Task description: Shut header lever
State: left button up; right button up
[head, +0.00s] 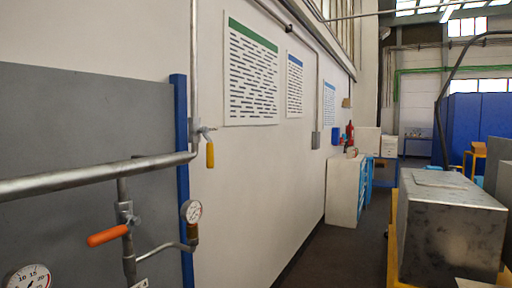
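A thick grey horizontal header pipe (95,174) runs in from the left edge and meets a vertical pipe (194,75) at its right end. On that vertical pipe, just above the joint, a valve has a yellow-orange lever (210,155) hanging straight down. Below the header, a thinner vertical branch has a valve with an orange lever (107,236) pointing left, roughly level and across its pipe. I cannot tell from labels which of the two is the header lever. Neither of my grippers shows in the head view.
Pressure gauges sit at the lower left (27,277) and by the blue post (192,212). A grey panel (75,105) stands behind the pipes. A metal box (450,228) stands at the right, a white cabinet (343,190) along the wall. Dark floor (335,255) between is clear.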

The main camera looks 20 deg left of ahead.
aim_at(210, 164)
jog(key=i+l+u, duration=0.1)
jog(key=i, duration=0.55)
jog(key=i+l+u, duration=0.1)
jog(key=i, duration=0.5)
jog(key=i+l+u, duration=0.15)
jog(key=i+u, duration=0.15)
jog(key=u, duration=0.15)
jog(key=i+l+u, duration=0.55)
jog(key=u, duration=0.3)
jog(key=i+l+u, duration=0.15)
jog(key=l+u, duration=0.25)
jog(key=i+l+u, duration=0.1)
jog(key=l+u, duration=0.15)
jog(key=l, duration=0.25)
jog(key=i+l+u, duration=0.2)
jog(key=l, duration=0.3)
jog(key=j, duration=0.25)
